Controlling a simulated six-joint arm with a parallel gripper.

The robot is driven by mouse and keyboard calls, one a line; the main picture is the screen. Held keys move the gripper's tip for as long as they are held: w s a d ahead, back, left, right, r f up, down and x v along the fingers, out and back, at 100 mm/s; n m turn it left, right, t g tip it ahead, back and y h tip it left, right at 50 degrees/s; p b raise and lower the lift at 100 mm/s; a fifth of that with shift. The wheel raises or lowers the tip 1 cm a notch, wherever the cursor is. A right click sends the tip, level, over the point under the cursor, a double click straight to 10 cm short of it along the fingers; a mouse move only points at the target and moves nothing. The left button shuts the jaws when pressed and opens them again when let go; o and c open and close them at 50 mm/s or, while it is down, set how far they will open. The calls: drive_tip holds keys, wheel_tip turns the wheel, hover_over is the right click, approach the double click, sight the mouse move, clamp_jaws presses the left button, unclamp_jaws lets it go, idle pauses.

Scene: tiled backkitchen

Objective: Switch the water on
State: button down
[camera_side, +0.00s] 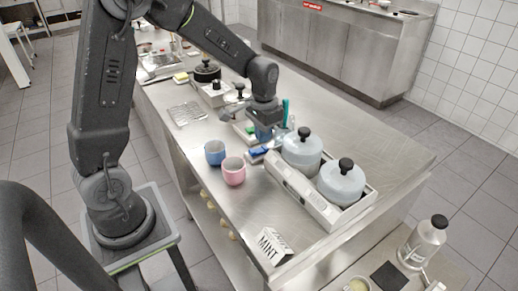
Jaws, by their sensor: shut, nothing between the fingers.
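No tap, valve or water switch can be made out in the side view, and no running water is visible. My gripper (264,134) points down over the middle of the steel table (330,240), just left of the two pale blue lidded pots. It is shut and seems to hold nothing. Its fingertips are small and partly lost among blue and teal items behind and below them. I cannot tell whether they touch anything.
Pale blue pots (302,152) (342,183) stand in a white tray (292,188). A blue cup (215,152) and pink cup (233,171) stand left of it. A MINT box (271,247) is at the front. A bottle (423,242) stands right.

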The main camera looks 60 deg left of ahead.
sight(263, 147)
drive_tip(key=shift+r, duration=2.3)
drive_tip(key=s+d+r+t, duration=0.2)
drive_tip(key=s+d+r, duration=0.2)
drive_tip(key=s, duration=0.5)
drive_tip(key=s+d+r+t, duration=0.3)
drive_tip(key=s+r, duration=0.3)
drive_tip(key=s, duration=0.3)
drive_tip(key=shift+d+t, duration=0.3)
drive_tip(key=shift+d, duration=0.25)
